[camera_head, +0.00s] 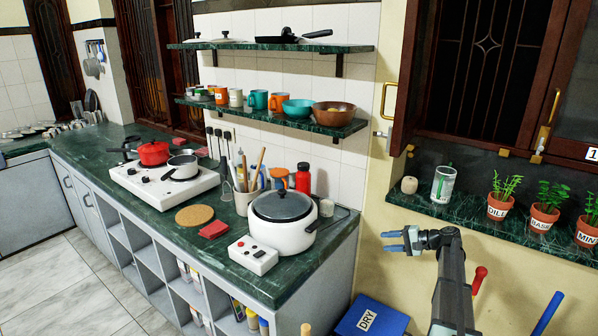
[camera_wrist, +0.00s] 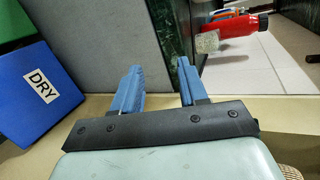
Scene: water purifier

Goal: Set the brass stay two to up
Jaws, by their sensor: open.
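Brass window fittings show on the dark wooden window at the right of the head view. One slim brass piece (camera_head: 538,151) is low on the window frame beside a white tag, under a tall brass handle (camera_head: 549,108). A small brass block (camera_head: 503,152) sits on the sill edge to its left. No number two is readable, so I cannot tell which is stay two or its position. My gripper (camera_head: 392,241) is below the window ledge, left of these fittings and apart from them. Its blue fingers are open and empty, as the wrist view also shows (camera_wrist: 160,68).
A green ledge (camera_head: 460,210) under the window holds a jar (camera_head: 443,184) and potted herbs (camera_head: 501,195). A card marked 1 (camera_head: 592,153) is at the right edge. The counter with a white cooker (camera_head: 283,222) is left. A blue DRY box (camera_head: 370,318) is below.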

